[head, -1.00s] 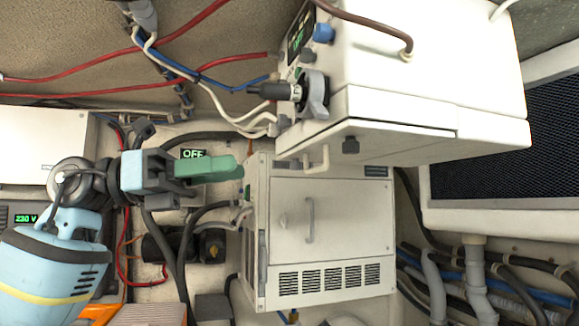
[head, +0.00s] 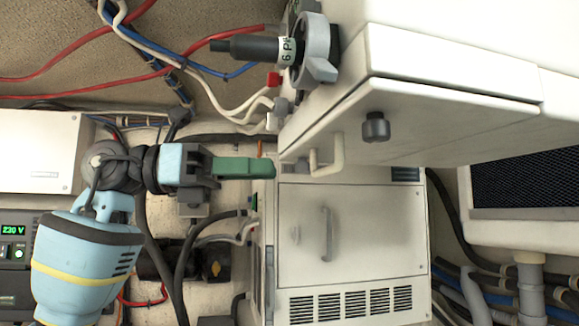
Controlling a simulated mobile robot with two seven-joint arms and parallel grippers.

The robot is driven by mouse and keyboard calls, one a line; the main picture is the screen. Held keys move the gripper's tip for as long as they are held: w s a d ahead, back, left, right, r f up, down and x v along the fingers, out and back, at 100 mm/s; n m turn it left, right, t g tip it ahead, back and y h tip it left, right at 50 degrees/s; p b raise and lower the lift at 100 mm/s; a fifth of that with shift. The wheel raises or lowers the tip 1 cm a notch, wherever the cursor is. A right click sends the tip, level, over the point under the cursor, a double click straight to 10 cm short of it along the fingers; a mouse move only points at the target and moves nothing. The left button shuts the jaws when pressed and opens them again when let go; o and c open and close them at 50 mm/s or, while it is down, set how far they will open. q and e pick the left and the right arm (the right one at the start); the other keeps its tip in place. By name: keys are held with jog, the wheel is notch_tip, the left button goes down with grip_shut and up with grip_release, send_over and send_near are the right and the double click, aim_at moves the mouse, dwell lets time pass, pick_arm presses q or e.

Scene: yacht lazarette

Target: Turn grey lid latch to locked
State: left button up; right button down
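A white box (head: 450,125) fills the upper right. A small dark grey knob (head: 375,127) is on its near face, below the lid seam; I take it to be the lid latch, but its locked or unlocked position cannot be read. A larger grey ring with a tab (head: 318,50) surrounds a black plug marked "6 PI" on the box's left side. My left gripper (head: 272,167) has green fingers and points right, left of the cream wire handle (head: 328,158) and apart from the knob. Its fingers overlap in this view, so their opening is hidden. My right gripper is out of view.
Below is a white cabinet (head: 385,265) with a bar handle and vent slots. Red, blue and white cables (head: 200,75) run at upper left. Black hoses (head: 185,270) hang under my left arm. A dark mesh panel (head: 530,165) stands at right.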

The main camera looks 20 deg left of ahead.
aim_at(302, 165)
pick_arm(q)
jog(key=shift+x, duration=2.5)
jog(key=shift+w, duration=0.1)
grip_shut()
